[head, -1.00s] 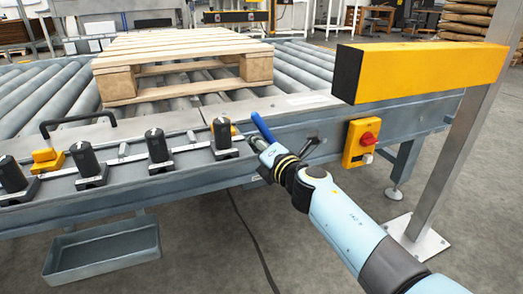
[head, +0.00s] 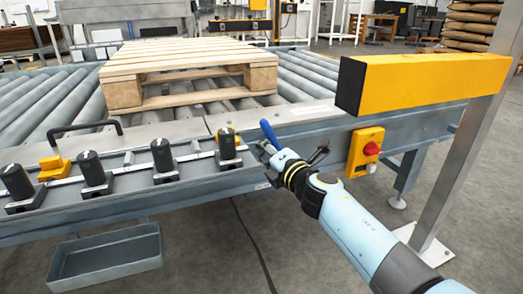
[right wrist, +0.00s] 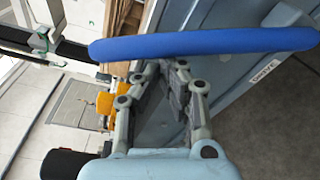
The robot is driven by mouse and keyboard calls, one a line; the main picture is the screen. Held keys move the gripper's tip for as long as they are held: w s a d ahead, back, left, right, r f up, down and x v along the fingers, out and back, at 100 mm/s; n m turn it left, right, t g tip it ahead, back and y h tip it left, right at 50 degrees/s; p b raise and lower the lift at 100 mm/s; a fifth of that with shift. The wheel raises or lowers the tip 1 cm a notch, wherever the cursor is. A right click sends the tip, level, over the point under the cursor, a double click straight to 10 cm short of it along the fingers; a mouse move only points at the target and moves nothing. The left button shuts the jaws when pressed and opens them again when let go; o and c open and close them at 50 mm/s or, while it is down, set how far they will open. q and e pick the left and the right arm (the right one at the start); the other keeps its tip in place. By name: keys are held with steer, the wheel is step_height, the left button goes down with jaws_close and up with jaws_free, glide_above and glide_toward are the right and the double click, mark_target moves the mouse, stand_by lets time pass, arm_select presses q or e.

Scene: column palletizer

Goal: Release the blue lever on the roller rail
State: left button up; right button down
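The blue lever (head: 269,133) stands tilted on the near side of the roller rail, its upper end leaning left in the head view. My right gripper (head: 290,153) is at the rail edge, just below and right of the lever. In the right wrist view the blue lever (right wrist: 205,44) runs across the picture, just past the fingertips of my right gripper (right wrist: 165,72). The fingers look parted, with a gap between them and nothing held. I cannot tell whether a fingertip touches the lever. The lever's foot is partly hidden. My left gripper is not in view.
A wooden pallet (head: 185,68) lies on the rollers behind. Several black knobs, including one (head: 162,155), line the rail to the left. A yellow box with a red button (head: 371,149) is right of my gripper. A yellow beam (head: 425,82) on a grey post overhangs the right side.

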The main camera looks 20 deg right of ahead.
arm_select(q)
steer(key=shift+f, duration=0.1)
arm_select(e)
steer(key=d+r+m+t, duration=0.1)
steer(key=d+r+m, duration=0.1)
steer(key=d+m, duration=0.9)
steer(key=shift+w+d+r, duration=0.2)
steer(key=shift+d, duration=0.85)
